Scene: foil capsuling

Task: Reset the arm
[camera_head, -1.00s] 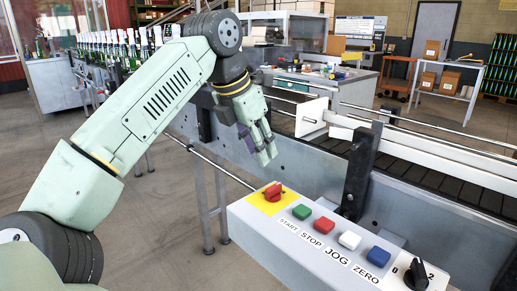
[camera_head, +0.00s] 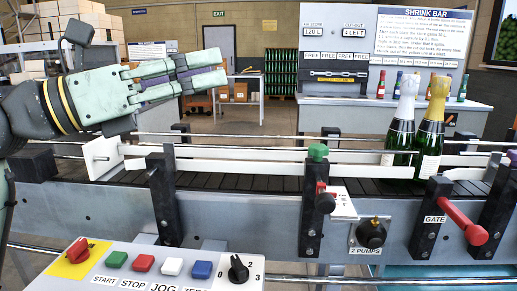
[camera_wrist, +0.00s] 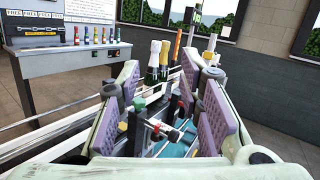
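My gripper (camera_head: 219,68) is at the upper left of the head view, pale green with purple finger pads. It is raised above the conveyor (camera_head: 230,182) and its fingers point right. In the wrist view the padded fingers of my gripper (camera_wrist: 165,95) stand apart with nothing held between them. The bottles and the conveyor fittings show beyond the gap. Part of my arm is cut off at the left edge of the head view.
Two foil-topped bottles, one white (camera_head: 402,125) and one gold (camera_head: 432,128), stand upright on the conveyor at right. A red-handled gate (camera_head: 462,222), green knob (camera_head: 317,152) and guide rails line it. A control panel (camera_head: 150,270) is in front. A shrink-bar bench (camera_head: 350,105) stands behind.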

